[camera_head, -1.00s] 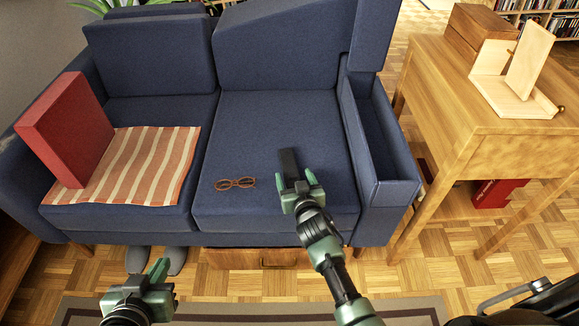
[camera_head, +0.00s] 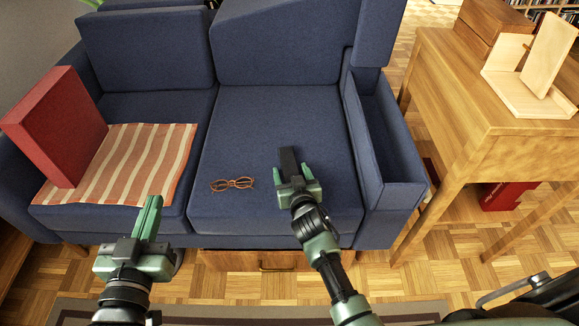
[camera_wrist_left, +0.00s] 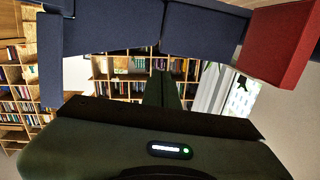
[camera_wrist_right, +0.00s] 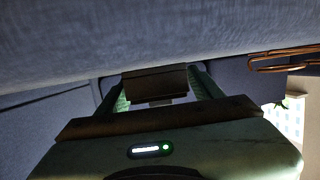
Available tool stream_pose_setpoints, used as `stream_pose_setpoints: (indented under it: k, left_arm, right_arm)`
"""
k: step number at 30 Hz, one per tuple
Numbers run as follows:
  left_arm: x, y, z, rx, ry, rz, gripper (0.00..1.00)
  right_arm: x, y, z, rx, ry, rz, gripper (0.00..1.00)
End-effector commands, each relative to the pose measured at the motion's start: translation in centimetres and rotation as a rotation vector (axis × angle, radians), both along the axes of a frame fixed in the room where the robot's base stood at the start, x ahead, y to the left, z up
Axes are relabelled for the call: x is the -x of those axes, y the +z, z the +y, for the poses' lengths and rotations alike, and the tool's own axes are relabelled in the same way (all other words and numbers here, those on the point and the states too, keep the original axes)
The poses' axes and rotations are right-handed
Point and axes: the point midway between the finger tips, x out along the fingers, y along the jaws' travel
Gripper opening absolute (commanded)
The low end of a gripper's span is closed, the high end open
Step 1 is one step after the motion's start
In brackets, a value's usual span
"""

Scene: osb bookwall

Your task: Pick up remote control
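The remote control is a dark, narrow bar (camera_head: 289,160) on the right seat cushion of the blue sofa. My right gripper (camera_head: 293,172) is around its near end, fingers on either side. The fingers stand wide apart, and the head view shows a gap between the bar and the right finger. In the right wrist view the bar (camera_wrist_right: 158,80) lies between the fingers; whether they touch it is unclear. My left gripper (camera_head: 152,212) is shut and empty in front of the sofa's left seat. Its fingers also lie together in the left wrist view (camera_wrist_left: 160,88).
A striped cloth (camera_head: 130,165) and a red box (camera_head: 55,125) are on the left seat. The sofa's armrest compartment (camera_head: 395,140) and a wooden table (camera_head: 480,110) stand on the right.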

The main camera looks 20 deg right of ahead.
Motion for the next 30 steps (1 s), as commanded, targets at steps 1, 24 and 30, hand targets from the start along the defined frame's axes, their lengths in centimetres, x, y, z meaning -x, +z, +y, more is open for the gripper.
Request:
stream_pose_setpoints:
  k: [1, 24, 30]
  left_arm:
    - [0.0, 0.0, 0.0, 0.000, 0.000, 0.000, 0.00]
    - [0.9, -3.2, 0.8, -0.044, 0.013, 0.176, 0.00]
    - [3.8, -7.9, 2.2, -0.111, 0.031, 0.455, 0.00]
  right_arm:
    - [0.0, 0.0, 0.0, 0.000, 0.000, 0.000, 0.49]
    - [0.0, 1.8, 0.0, 0.000, 0.000, -0.003, 0.01]
    - [-0.1, 4.6, -0.1, 0.002, -0.001, -0.004, 0.01]
